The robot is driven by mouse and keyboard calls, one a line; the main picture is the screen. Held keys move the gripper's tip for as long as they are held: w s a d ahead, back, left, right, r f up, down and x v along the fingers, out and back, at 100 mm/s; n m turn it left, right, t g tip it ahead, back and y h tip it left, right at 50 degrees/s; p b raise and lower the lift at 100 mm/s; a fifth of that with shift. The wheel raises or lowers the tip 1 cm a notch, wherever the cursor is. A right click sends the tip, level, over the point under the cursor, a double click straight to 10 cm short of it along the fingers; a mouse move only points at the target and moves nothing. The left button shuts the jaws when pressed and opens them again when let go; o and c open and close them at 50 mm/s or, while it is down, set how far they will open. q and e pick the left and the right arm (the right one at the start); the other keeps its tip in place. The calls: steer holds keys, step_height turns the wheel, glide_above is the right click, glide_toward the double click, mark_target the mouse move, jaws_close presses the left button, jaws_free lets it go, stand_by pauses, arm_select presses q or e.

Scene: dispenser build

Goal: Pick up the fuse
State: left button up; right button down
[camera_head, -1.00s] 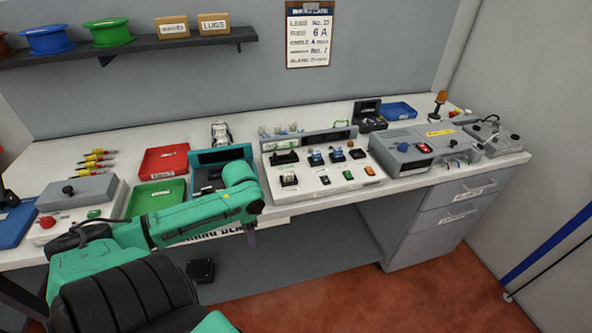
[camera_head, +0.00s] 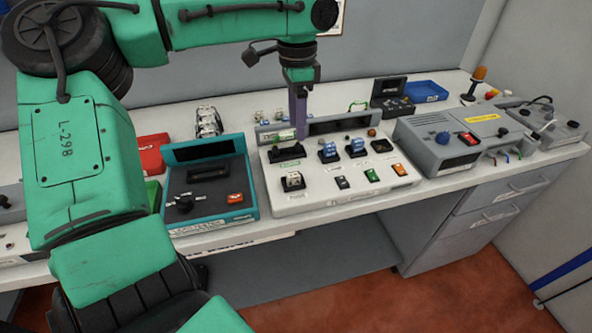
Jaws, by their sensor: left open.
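My left gripper (camera_head: 298,111) comes down from the top, its purple fingers pointing down over the back edge of the white switch panel (camera_head: 318,194). I see the fingers nearly edge-on; they are open. Small pale, tube-like pieces (camera_head: 262,116) stand in a row behind the panel, just left of the fingers. They may be the fuses, but are too small to tell surely. A small green and white piece (camera_head: 284,136) shows low beside the fingers, above a black holder (camera_head: 287,153); I cannot tell whether the fingers touch it. The right gripper is out of view.
A teal tester box (camera_head: 247,203) stands left of the panel, and a grey box (camera_head: 437,156) stands right of it. A blue tray (camera_head: 425,91) and an orange beacon (camera_head: 479,75) are at the back right. My left arm covers the left side.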

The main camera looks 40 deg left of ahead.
mark_target(293, 174)
arm_select(q)
steer(key=f, duration=0.4)
steer(key=s+f, duration=0.1)
steer(key=f, duration=0.2)
steer(key=s+f+p, duration=0.1)
steer(key=f, duration=0.3)
steer(key=shift+s+d+f, duration=0.15)
steer(key=shift+d+f, duration=0.2)
steer(key=shift+f, duration=0.2)
steer(key=shift+c, duration=0.3)
jaws_close()
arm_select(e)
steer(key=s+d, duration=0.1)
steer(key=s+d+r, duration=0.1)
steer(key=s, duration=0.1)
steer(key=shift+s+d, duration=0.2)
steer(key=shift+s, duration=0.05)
